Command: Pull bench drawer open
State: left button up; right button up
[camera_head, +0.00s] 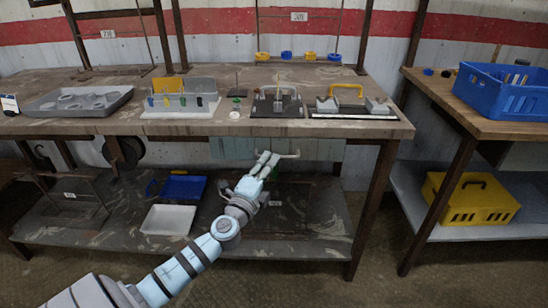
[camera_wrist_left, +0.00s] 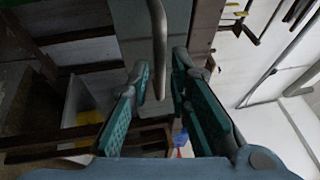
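The bench drawer has a pale green front (camera_head: 232,148) under the bench's front edge and looks shut. Its grey bar handle (camera_head: 289,155) sticks out at the middle of the front. My left gripper (camera_head: 269,158) is at the handle, coming from below and in front. In the left wrist view the handle (camera_wrist_left: 158,40) reaches between the tips of my left gripper (camera_wrist_left: 162,70). Its green-padded fingers are apart on either side of the bar, and I see no clear grip. The drawer front (camera_wrist_left: 135,22) shows behind. My right gripper is not in view.
The bench top (camera_head: 215,128) carries a grey tray (camera_head: 80,99), a bin rack and fixture boards. A lower shelf (camera_head: 300,245) holds a blue bin (camera_head: 183,187) and a white bin (camera_head: 168,220). A bench leg (camera_head: 370,205) stands to the right. The floor in front is clear.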

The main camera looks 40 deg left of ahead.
pick_arm(q)
jog(key=shift+x, duration=1.6)
grip_shut()
